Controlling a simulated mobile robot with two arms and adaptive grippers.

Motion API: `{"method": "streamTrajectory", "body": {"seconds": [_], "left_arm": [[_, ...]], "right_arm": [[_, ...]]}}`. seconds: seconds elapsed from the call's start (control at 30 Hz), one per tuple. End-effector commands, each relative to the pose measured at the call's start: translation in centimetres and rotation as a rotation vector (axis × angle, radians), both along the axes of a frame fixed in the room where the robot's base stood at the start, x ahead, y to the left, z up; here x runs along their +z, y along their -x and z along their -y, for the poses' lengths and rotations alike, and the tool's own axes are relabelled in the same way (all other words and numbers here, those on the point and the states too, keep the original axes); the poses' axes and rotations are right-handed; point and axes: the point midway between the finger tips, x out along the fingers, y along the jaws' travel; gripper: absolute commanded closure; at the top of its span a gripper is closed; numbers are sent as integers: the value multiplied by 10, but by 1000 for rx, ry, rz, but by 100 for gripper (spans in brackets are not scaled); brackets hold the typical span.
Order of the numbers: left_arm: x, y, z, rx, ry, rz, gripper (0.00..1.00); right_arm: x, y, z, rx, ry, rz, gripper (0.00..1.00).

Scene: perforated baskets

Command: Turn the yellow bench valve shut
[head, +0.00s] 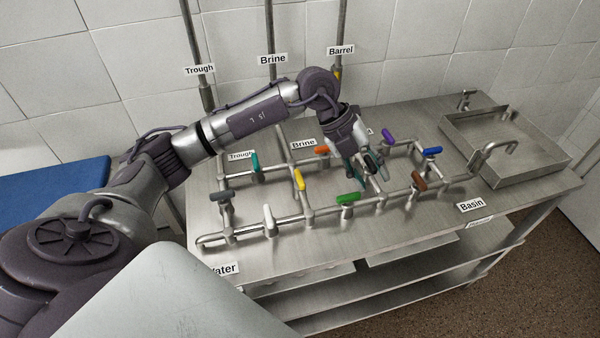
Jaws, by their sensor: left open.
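The yellow bench valve (299,180) has a small lever handle. It sits on a pipe running from back to front in the left-middle part of the pipework, and its handle looks roughly in line with that pipe. My left gripper (371,171) is open and points down over the pipework, to the right of the yellow valve and apart from it. Its fingers are close to pipes and partly hide what lies beneath them; I cannot tell whether they touch anything. My right gripper is not in view.
Other valves stand close by: orange (322,150), green (347,198), white (268,219), teal (255,161), brown (418,180), purple (388,138) and blue (432,152). A basin (555,153) is at the right. Vertical pipes rise along the tiled wall behind.

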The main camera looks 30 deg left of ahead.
Motion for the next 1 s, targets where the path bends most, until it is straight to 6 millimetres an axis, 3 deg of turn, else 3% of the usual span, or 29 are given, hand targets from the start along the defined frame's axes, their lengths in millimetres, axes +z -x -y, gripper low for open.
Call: {"method": "streamTrajectory", "body": {"seconds": [0.03, 0.1, 0.2, 0.3, 0.43, 0.57, 1.0], "left_arm": [[1, -8, -39, 52, -144, -30, 57], [3, -12, -87, 132, -317, -85, 57], [12, -11, -138, 237, -494, -147, 57], [20, -8, -166, 302, -589, -186, 57], [19, -6, -177, 328, -624, -204, 57], [2, -5, -176, 326, -625, -207, 57], [-87, -5, -175, 321, -620, -204, 57]], "right_arm": [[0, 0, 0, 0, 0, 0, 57], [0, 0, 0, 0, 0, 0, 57], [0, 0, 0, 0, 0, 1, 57], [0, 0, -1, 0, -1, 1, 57], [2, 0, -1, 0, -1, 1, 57], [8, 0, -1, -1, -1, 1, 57], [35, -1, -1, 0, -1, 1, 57]]}}
